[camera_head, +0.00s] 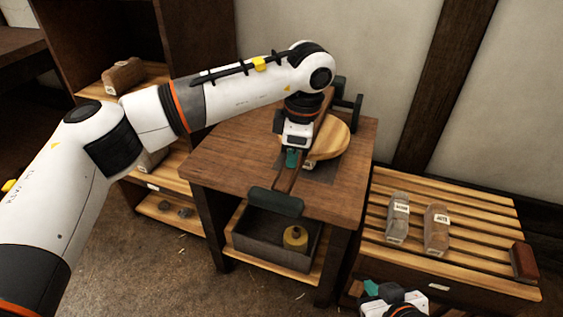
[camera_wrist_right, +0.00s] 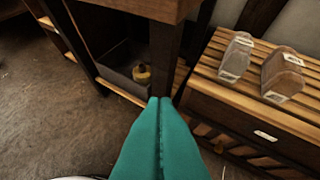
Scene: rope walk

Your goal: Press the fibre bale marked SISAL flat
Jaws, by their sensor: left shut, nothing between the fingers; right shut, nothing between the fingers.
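On the wooden table (camera_head: 230,160) stands a press with a round wooden plate (camera_head: 334,138), a long bar and a dark green handle (camera_head: 275,202) at its near end. A small white patch shows below the plate's edge; whether it is a bale's label I cannot tell. My left gripper (camera_head: 291,158) is shut and empty, pointing down over the bar beside the round plate; whether it touches is unclear. My right gripper (camera_head: 371,288) is shut and empty low at the front, its teal fingers (camera_wrist_right: 160,104) together in the wrist view. I cannot read SISAL on any label.
On the slatted bench lie a grey bale (camera_head: 398,215) and a brown bale (camera_head: 436,230) with labels, and a dark red block (camera_head: 524,262). A grey bin (camera_head: 270,252) under the table holds a yellow object (camera_head: 295,238). A brown bale (camera_head: 122,77) lies on the left shelf.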

